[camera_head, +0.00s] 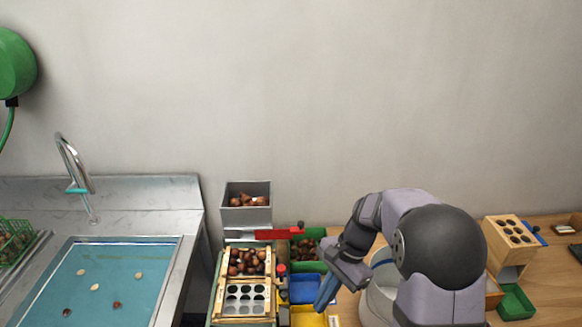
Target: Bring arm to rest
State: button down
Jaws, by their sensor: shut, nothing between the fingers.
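My arm stands at the right of centre, bent over at the elbow. My gripper (327,291) points down and to the left, with its blue fingers shut and empty. The fingertips are over or beside the blue bin (304,283) and near the yellow bin (310,319); I cannot tell their height.
Left of my gripper are a wooden sorting frame (247,308) with chestnuts and a grey bin (247,214) of chestnuts. A green bin (322,262) and a red bar (278,234) are close behind. A holed wooden block (502,240) stands right. The sink (130,285) is far left.

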jog(key=s+d+f+n+h, duration=0.2)
jog(key=s+d+f+n, duration=0.25)
jog(key=n, duration=0.25)
jog(key=s+r+n+t+h, duration=0.2)
jog(key=s+r+n, duration=0.2)
jog(key=s, duration=0.6)
jog(key=shift+s+d+r+n, duration=0.2)
jog(key=shift+s+d+n, duration=0.1)
jog(key=shift+s+d, duration=0.1)
jog(key=shift+f, duration=0.1)
dwell(0.8)
